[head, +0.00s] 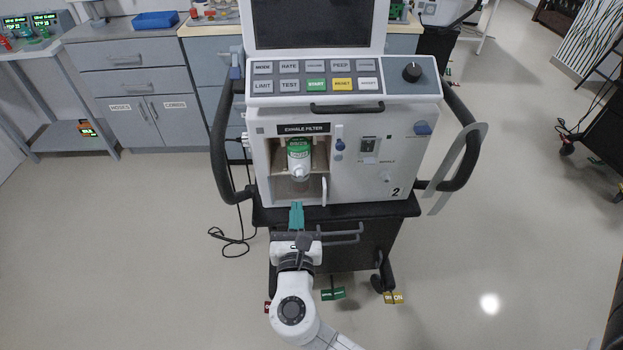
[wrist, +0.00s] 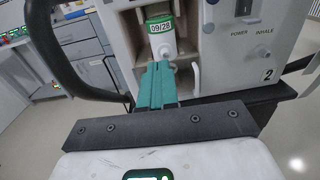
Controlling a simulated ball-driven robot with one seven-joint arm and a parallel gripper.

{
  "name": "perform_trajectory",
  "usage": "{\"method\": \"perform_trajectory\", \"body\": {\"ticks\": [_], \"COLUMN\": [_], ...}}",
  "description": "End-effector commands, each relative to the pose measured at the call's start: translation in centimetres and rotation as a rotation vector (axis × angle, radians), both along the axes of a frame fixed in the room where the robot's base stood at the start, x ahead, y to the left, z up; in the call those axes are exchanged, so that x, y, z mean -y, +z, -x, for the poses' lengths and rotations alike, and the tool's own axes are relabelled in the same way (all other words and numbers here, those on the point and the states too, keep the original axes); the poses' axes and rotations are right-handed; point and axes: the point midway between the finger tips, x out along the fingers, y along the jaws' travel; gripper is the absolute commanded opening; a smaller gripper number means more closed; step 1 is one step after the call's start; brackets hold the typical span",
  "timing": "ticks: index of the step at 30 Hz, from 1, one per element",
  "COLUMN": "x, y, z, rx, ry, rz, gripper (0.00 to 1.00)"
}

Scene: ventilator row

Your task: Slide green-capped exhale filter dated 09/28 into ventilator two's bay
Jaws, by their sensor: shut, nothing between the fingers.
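Ventilator two (head: 380,150) stands in the middle, marked "2" on its front. Its exhale filter bay (head: 312,186) is open at the front. The filter (head: 299,158), white with a green cap, stands upright inside the bay. Its label reads 09/28 in the wrist view (wrist: 160,30). A pale nozzle on it faces me. My gripper (head: 296,206) has teal fingers held together, empty, just in front of and below the bay opening. In the wrist view the fingertips (wrist: 157,68) are just below the filter's nozzle; I cannot tell whether they touch anything.
A small white upright handle (head: 324,190) stands at the bay's right edge. Black side rails (head: 222,140) flank the ventilator. A cable (head: 235,238) lies on the floor at left. Colored floor tags (head: 333,293) lie below the cart. Cabinets (head: 140,85) stand behind; the floor at right is clear.

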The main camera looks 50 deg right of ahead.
Motion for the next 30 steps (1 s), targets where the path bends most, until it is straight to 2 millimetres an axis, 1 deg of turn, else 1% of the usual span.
{"method": "perform_trajectory", "body": {"ticks": [5, 15, 21, 25, 30], "x": [1.5, 6.8, 9.4, 10.4, 11.0], "y": [0.1, 0.1, 0.1, 0.0, 0.1], "z": [-1.2, -5.1, -7.1, -7.9, -8.4], "rx": [-0.001, 0.001, 0.001, 0.001, 0.001], "ry": [-0.002, -0.004, -0.003, -0.003, -0.001], "rz": [0.004, 0.002, 0.001, 0.001, 0.0], "gripper": [0.0, 0.0, 0.0, 0.0, 0.0]}}
